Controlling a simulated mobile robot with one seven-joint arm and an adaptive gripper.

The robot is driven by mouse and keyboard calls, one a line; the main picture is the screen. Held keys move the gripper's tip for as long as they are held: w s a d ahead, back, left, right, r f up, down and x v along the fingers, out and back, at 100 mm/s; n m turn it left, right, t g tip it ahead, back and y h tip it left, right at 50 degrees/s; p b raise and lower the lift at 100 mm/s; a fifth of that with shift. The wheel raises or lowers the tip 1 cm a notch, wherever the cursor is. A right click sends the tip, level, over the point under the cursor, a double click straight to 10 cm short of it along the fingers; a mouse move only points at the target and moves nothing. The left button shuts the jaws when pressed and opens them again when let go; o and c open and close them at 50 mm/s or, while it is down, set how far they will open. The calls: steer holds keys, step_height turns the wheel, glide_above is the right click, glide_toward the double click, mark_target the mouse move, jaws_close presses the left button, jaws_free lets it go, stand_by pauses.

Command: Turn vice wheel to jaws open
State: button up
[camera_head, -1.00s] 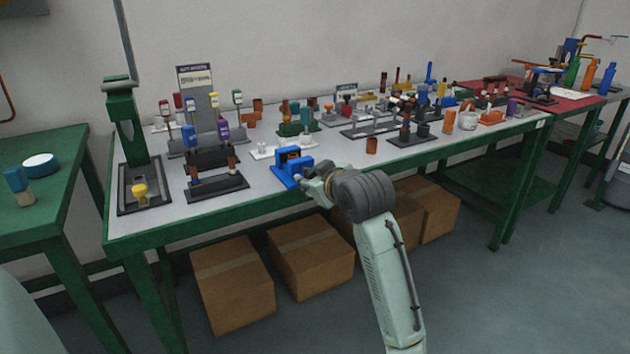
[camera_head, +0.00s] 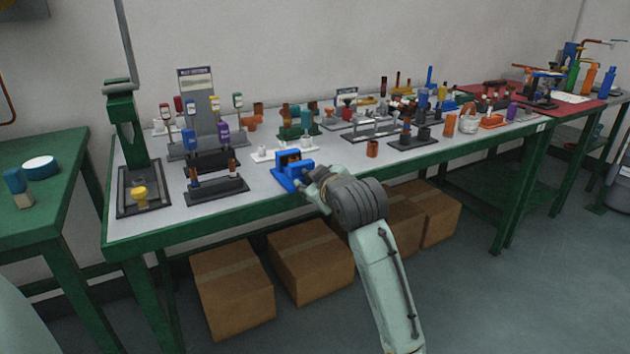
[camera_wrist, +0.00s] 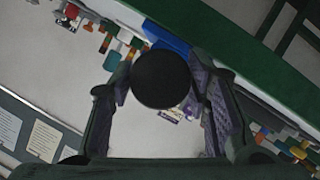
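In the wrist view the round dark vice wheel (camera_wrist: 160,79) is between my two fingers (camera_wrist: 160,95), one at each side. The finger pads appear to touch its rim. Part of the blue vice body shows behind the wheel. The jaws' opening is too small to tell.
A white stand (camera_head: 280,153) is just behind the vice, and a dark rack (camera_head: 216,188) is to its left. A brown cylinder (camera_head: 372,149) stands to the right. Cardboard boxes (camera_head: 310,260) lie under the table. The floor in front is clear.

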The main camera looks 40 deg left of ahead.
steer(key=o, duration=0.3)
steer(key=shift+o, duration=0.2)
steer(key=v, duration=1.2)
